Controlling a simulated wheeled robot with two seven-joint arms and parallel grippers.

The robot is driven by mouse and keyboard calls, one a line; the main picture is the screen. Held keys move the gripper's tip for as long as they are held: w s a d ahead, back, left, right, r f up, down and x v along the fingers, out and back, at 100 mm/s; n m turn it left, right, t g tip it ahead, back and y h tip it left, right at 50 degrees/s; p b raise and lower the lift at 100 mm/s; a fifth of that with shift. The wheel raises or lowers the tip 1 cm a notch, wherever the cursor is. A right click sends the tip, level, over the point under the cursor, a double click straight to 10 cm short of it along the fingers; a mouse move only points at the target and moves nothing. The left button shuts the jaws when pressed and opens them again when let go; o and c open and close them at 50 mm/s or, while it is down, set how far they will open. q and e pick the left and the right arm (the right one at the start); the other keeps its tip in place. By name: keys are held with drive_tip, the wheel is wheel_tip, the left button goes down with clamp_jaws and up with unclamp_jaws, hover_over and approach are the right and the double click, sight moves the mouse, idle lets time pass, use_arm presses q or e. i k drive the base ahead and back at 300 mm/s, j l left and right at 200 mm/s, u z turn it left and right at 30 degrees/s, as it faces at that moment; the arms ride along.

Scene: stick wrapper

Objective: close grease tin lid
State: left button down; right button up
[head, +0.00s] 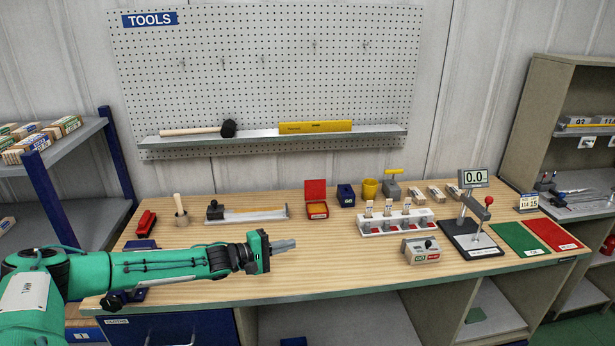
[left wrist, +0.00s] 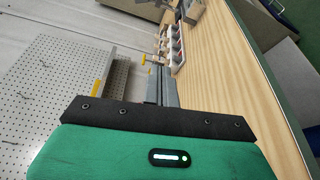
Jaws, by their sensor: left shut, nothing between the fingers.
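The grease tin (head: 317,215) is a small red box with orange-yellow contents, standing on the workbench near its middle. Its red lid (head: 315,189) stands upright at the tin's back edge, open. My left gripper (head: 292,244) is shut and empty, in front of the tin and a little to its left in the picture, apart from it. Its closed grey fingers point right. The fingers also show in the left wrist view (left wrist: 162,85), where I cannot make out the tin. My right gripper is not in view.
The wooden workbench (head: 340,270) is clear around my left gripper. A blue block (head: 346,195) and a yellow cup (head: 370,188) stand right of the tin. A white rack (head: 395,222) and a grey box (head: 421,250) are farther right. A plane-like tool (head: 215,212) lies left.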

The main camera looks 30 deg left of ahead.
sight(315, 190)
drive_tip(key=i+j, duration=1.35)
drive_tip(key=i, duration=0.05)
